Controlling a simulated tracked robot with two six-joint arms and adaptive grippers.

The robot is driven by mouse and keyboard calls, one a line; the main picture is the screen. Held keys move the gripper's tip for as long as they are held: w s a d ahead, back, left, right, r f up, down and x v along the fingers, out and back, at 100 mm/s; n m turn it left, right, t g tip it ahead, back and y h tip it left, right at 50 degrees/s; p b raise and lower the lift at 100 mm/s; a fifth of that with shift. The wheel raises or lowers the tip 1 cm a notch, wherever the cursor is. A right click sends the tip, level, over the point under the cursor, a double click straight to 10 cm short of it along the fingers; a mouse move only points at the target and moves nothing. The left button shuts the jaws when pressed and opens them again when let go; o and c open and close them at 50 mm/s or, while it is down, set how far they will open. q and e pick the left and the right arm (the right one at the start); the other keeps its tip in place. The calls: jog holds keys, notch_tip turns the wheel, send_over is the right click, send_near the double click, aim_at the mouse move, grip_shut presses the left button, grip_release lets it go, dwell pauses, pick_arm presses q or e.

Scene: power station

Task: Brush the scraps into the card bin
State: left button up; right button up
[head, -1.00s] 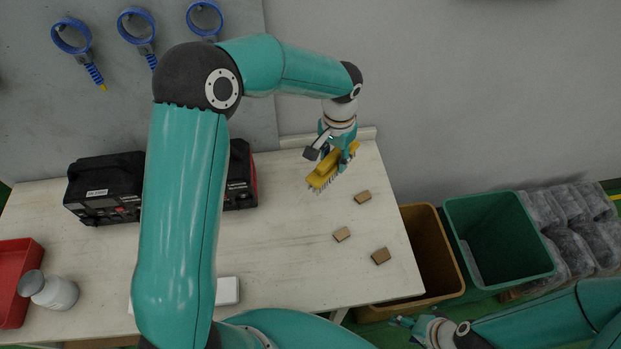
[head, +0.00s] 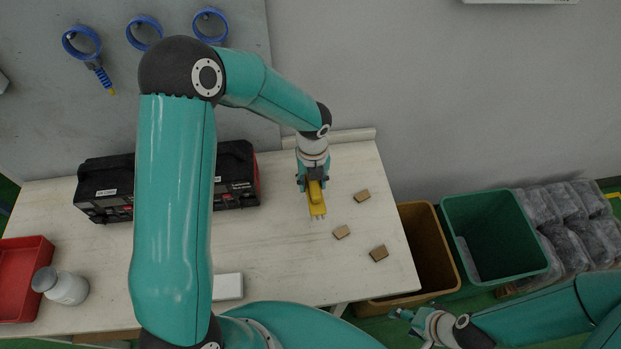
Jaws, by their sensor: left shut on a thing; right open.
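My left gripper (head: 313,183) is shut on a yellow brush (head: 317,205) over the right part of the table. I cannot tell whether the bristles touch the tabletop. Three small brown scraps lie to the right of the brush: one far back (head: 361,196), one in the middle (head: 341,232) and one near the right edge (head: 379,253). A tan-yellow bin (head: 424,221) stands below the table's right edge, and a green bin (head: 508,203) stands to its right. I cannot read which is the card bin. My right gripper (head: 398,317) is open and empty at the lower right.
The pale table (head: 280,235) bears a black and red machine (head: 235,172), a white box (head: 228,287), a jar (head: 62,286) and a red tray (head: 22,278). Grey wrapped blocks (head: 570,215) stand right of the green bin. My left arm hides part of the table.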

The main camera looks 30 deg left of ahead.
pick_arm(q)
jog(key=shift+f+b, duration=0.3)
jog(key=shift+f, duration=0.05)
jog(key=shift+f+b, duration=2.15)
jog(key=shift+f, duration=0.35)
jog(key=shift+w+d+p, duration=0.25)
jog(key=shift+w+d, duration=0.7)
jog(key=shift+d, duration=0.3)
jog(key=shift+w+d+p, duration=0.25)
jog(key=shift+w+d, duration=0.7)
jog(key=shift+d, duration=0.25)
jog(key=shift+w+d+p, duration=0.15)
jog(key=shift+w+d, duration=0.7)
jog(key=shift+d, duration=0.25)
jog(key=shift+w+d+p, duration=0.15)
jog(key=shift+w+d, duration=0.65)
jog(key=shift+d, duration=0.3)
jog(key=shift+w+d, duration=0.8)
jog(key=shift+d, duration=0.2)
jog(key=shift+w+d, duration=0.75)
jog(key=shift+d, duration=0.3)
jog(key=shift+w+d, duration=0.8)
jog(key=shift+d, duration=0.2)
jog(key=w+d, duration=0.1)
jog(key=d, duration=0.1)
jog(key=w+d, duration=0.2)
jog(key=shift+d, duration=0.1)
jog(key=shift+r, duration=0.1)
